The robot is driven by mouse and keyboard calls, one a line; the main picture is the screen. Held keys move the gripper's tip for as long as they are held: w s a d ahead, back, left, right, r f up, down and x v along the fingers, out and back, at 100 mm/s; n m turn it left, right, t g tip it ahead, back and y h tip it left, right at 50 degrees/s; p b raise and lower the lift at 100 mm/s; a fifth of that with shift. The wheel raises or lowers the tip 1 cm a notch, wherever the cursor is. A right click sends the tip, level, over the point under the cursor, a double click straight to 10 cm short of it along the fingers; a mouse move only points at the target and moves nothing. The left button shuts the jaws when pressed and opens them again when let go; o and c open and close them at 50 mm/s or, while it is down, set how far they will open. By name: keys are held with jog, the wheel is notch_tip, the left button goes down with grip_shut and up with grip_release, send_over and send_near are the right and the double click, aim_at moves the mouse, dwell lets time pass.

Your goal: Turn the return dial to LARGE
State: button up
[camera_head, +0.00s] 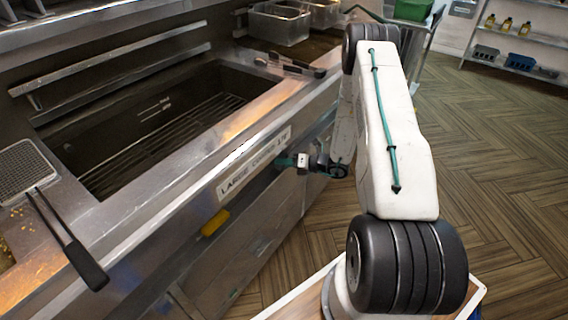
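A white label strip (240,172) with dark lettering runs along the front panel of the fryer; its first word looks like LARGE, and the rest is hard to read. A yellow handle or knob (215,222) sits on the panel below the label's left end. I cannot make out a dial for certain; one may be hidden behind my gripper. My gripper (282,161) is small in view, with a teal tip at the panel, near the label's right end. I cannot tell whether it touches anything or whether its fingers are apart.
The open fryer well (150,130) lies behind the panel. Tongs (290,65) lie on the far rim. A metal basket (280,24) stands beyond. The wooden floor at right is clear.

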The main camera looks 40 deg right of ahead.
grip_shut()
jog(key=shift+n, duration=0.3)
jog(key=n+h, duration=0.2)
jog(key=n, duration=0.1)
jog(key=shift+h, duration=0.3)
jog(key=shift+n+t+h, duration=0.3)
jog(key=shift+n+h, duration=0.7)
jog(key=shift+n, duration=0.6)
